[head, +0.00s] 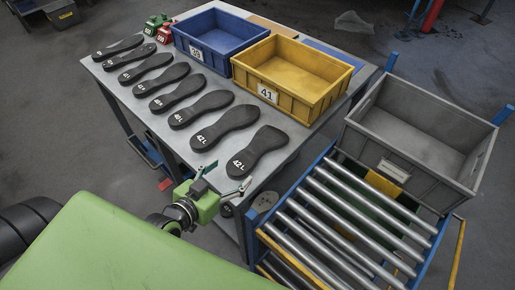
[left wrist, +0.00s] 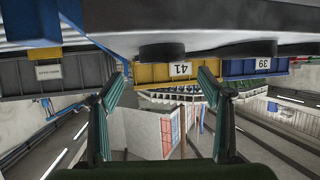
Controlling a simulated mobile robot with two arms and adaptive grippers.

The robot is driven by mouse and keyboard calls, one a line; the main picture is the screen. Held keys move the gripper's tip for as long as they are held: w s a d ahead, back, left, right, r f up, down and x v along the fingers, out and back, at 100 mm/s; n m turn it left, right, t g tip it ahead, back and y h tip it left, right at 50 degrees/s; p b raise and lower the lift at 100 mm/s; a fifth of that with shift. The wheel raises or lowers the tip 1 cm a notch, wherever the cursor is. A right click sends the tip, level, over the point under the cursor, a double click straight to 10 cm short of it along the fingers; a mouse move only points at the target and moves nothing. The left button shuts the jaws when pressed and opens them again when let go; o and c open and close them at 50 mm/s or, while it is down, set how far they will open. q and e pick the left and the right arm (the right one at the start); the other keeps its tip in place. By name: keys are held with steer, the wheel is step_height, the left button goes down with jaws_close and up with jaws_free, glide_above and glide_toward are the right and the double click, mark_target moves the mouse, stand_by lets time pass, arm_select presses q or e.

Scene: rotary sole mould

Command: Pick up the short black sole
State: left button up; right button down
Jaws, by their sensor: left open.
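A row of several black soles with white size marks lies on the grey table (head: 290,165). The nearest sole (head: 258,150) and the one beside it (head: 226,127) are marked 42 L. Soles farther back, such as the far-end sole (head: 118,47), look smaller; I cannot tell for sure which is the short one. My left gripper (head: 224,178) is open and empty at the table's near edge, just short of the nearest sole. In the left wrist view its spread fingers (left wrist: 162,76) face the table edge, where the ends of two dark soles (left wrist: 161,51) show.
A blue bin marked 39 (head: 197,53) and a yellow bin marked 41 (head: 268,94) stand behind the soles. Small green (head: 152,27) and red (head: 165,36) items sit at the back left. A grey crate (head: 393,145) stands beyond a roller conveyor (head: 345,215) at right.

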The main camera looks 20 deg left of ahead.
mark_target(243, 159)
arm_select(q)
steer(key=x, duration=0.2)
steer(key=shift+w+d, duration=0.1)
steer(key=shift+w, duration=0.3)
steer(key=shift+w+f, duration=0.2)
steer(key=shift+w, duration=0.5)
steer(key=p+x, duration=0.1)
steer(key=x, duration=0.2)
steer(key=shift+w, duration=0.35)
steer(key=shift+w+f, duration=0.25)
steer(key=shift+w, duration=0.1)
arm_select(e)
steer(key=shift+w+d+r, duration=0.55)
steer(key=shift+w+r, duration=0.15)
steer(key=shift+w, duration=0.1)
arm_select(q)
steer(key=c, duration=1.3)
arm_select(e)
steer(key=shift+s, duration=0.15)
